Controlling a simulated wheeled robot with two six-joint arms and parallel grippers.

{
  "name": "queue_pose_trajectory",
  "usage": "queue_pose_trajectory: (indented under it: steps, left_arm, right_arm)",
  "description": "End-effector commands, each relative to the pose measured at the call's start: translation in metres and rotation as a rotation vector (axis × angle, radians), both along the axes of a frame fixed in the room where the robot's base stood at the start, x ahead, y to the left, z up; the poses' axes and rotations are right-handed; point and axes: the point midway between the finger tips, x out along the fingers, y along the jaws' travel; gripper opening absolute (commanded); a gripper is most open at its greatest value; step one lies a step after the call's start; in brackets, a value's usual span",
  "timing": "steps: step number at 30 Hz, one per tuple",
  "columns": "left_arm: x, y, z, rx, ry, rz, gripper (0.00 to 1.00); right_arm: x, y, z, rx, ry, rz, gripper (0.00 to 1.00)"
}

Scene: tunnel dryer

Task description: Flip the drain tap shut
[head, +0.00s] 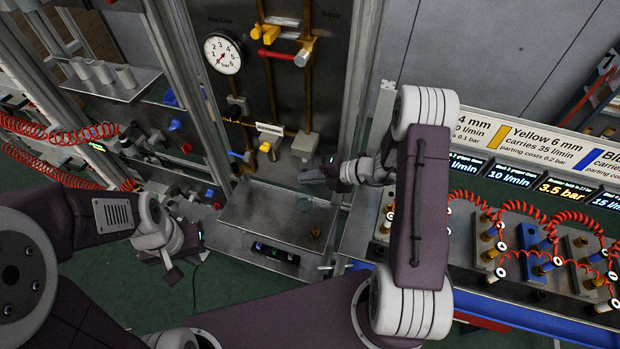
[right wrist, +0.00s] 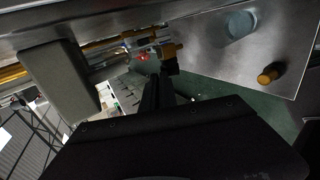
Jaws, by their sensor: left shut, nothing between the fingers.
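In the head view, brass pipework runs down a dark panel. Near its foot are a small blue lever (head: 237,155) and a yellow knob (head: 265,147); I cannot tell for sure which part is the drain tap. My right gripper (head: 312,177) is in front of the panel's foot, right of these and above the steel shelf. In the right wrist view its dark fingers (right wrist: 160,90) point toward a brass fitting (right wrist: 172,51); whether they touch it is unclear. My left gripper (head: 172,275) is shut and empty, low at the left, away from the pipework.
A grey block (head: 305,143) sits on the pipe close to my right gripper. The steel shelf (head: 270,215) below is mostly bare. Above are a pressure gauge (head: 222,53) and a red lever (head: 277,56). Red coiled hoses (head: 555,222) stand at the right.

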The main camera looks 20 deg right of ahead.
Motion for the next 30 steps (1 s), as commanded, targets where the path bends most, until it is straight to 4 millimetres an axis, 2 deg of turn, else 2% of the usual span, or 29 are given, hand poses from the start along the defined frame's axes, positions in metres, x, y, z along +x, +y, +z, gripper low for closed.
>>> queue_pose_trajectory:
  steps: [21,30]
  left_arm:
    - [0.000,0.000,0.009,0.000,0.000,0.000,0.00]
    - [0.000,0.000,0.009,0.000,0.000,0.000,0.00]
  right_arm:
    - [0.012,0.018,0.005,0.001,0.000,0.002,0.00]
    - [0.014,0.020,0.005,0.001,-0.001,-0.001,0.00]
